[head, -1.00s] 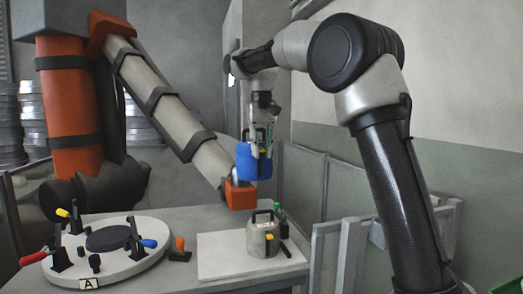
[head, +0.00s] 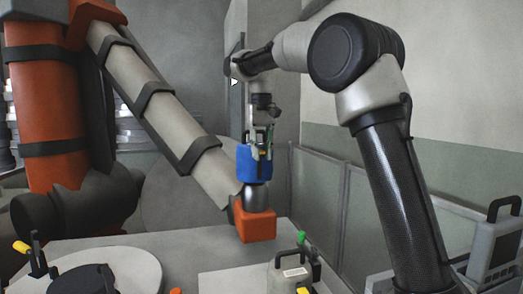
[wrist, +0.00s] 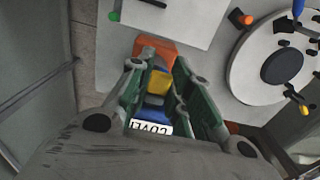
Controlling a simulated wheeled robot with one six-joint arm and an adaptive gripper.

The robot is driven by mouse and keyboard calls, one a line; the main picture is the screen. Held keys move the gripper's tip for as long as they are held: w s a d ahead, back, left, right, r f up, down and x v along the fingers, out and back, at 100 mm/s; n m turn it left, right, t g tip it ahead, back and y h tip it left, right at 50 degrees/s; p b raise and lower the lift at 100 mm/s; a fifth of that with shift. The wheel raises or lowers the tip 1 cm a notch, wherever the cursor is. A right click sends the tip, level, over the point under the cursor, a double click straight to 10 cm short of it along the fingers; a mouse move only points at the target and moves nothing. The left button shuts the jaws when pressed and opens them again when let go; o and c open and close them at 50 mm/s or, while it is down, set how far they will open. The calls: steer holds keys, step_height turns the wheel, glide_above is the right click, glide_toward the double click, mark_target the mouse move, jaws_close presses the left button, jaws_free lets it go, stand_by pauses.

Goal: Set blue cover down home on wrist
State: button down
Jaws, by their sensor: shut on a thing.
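The blue cover (head: 253,172) hangs from my gripper (head: 261,148), which is shut on it. In the wrist view my gripper (wrist: 172,95) has its green-sided fingers on either side of a yellow and dark part, with the cover's white label (wrist: 150,127) below; most of the blue shell is hidden there. The wrist of the large orange-and-grey arm, ending in an orange block (head: 257,225), is just below the cover in the head view. The block also shows beyond my fingertips in the wrist view (wrist: 153,47). I cannot tell whether the cover touches the wrist.
The grey table carries a round white mould (head: 120,268) with toggle clamps at left. The large arm's sloping link (head: 160,105) stands close to the left. Grey panels (head: 380,205) stand behind.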

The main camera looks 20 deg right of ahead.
step_height(320, 180, down, 10)
stand_by(1.0)
steer(key=shift+f, duration=0.75)
stand_by(0.5)
steer(key=c, duration=1.2)
jaws_free()
steer(key=shift+c, duration=0.2)
steer(key=shift+s, duration=0.1)
step_height(320, 180, up, 12)
steer(key=shift+f, duration=0.25)
steer(key=shift+w+a+r, duration=0.1)
steer(key=shift+w+r, duration=0.1)
steer(key=shift+w, duration=0.15)
step_height(320, 180, down, 5)
steer(key=n, duration=0.1)
steer(key=s+d+f+t, duration=0.1)
steer(key=s+d, duration=0.4)
steer(key=s, duration=0.6)
steer(key=s+d+f+t, duration=0.2)
steer(key=s+d+f, duration=0.2)
steer(key=s, duration=0.8)
steer(key=s+d+f+m+t, duration=0.1)
steer(key=s+d+f, duration=0.1)
steer(key=s+d, duration=0.4)
steer(key=shift+s+f, duration=0.25)
steer(key=shift+s, duration=2.5)
